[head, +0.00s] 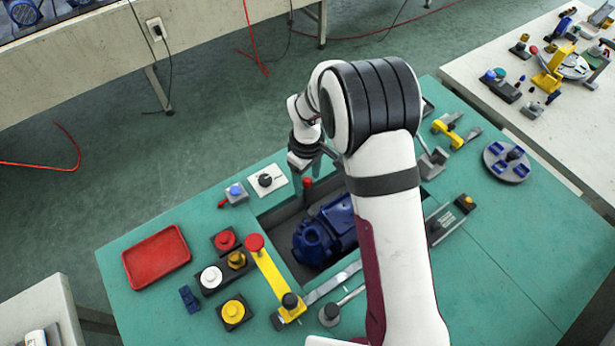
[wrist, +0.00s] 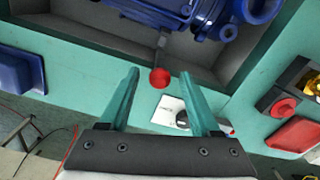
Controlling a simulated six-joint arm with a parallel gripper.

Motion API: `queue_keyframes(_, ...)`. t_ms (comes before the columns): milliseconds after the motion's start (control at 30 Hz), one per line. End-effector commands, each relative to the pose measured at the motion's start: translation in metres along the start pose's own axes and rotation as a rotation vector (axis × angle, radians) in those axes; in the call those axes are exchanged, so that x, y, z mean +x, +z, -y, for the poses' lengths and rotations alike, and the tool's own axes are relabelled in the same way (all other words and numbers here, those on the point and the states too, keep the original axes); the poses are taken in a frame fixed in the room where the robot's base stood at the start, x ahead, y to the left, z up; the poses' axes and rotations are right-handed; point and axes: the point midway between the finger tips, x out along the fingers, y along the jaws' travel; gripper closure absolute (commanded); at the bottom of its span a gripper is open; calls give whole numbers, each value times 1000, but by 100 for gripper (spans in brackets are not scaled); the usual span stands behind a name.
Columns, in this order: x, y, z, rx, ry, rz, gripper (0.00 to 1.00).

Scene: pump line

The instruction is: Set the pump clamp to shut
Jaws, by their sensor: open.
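A blue pump (head: 325,234) sits in a grey recess in the green table; its underside edge of the view also shows in the wrist view (wrist: 190,15). A short lever with a red ball knob (head: 307,182) stands at the recess's far edge by the pump. In the wrist view the red knob (wrist: 160,78) lies between my fingertips as seen, on a grey stem. I cannot tell from its look which setting it has. My gripper (head: 314,163) is open and empty just above the knob; contact is not visible. My arm hides part of the recess's right side.
A yellow lever with a red knob (head: 265,268) stands left of the recess, near red, white and yellow buttons. A white dial plate (head: 265,181) and a blue-button box (head: 236,193) lie left of my gripper. A red tray (head: 156,256) is far left.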

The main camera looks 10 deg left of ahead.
Motion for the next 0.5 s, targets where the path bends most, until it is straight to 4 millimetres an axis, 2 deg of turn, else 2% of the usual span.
queue_keyframes(100,6,0,0,0,0,0,36)
queue_keyframes(333,7,0,0,0,0,0,36)
queue_keyframes(367,7,0,0,0,0,0,40)
queue_keyframes(500,7,0,0,0,0,0,65)
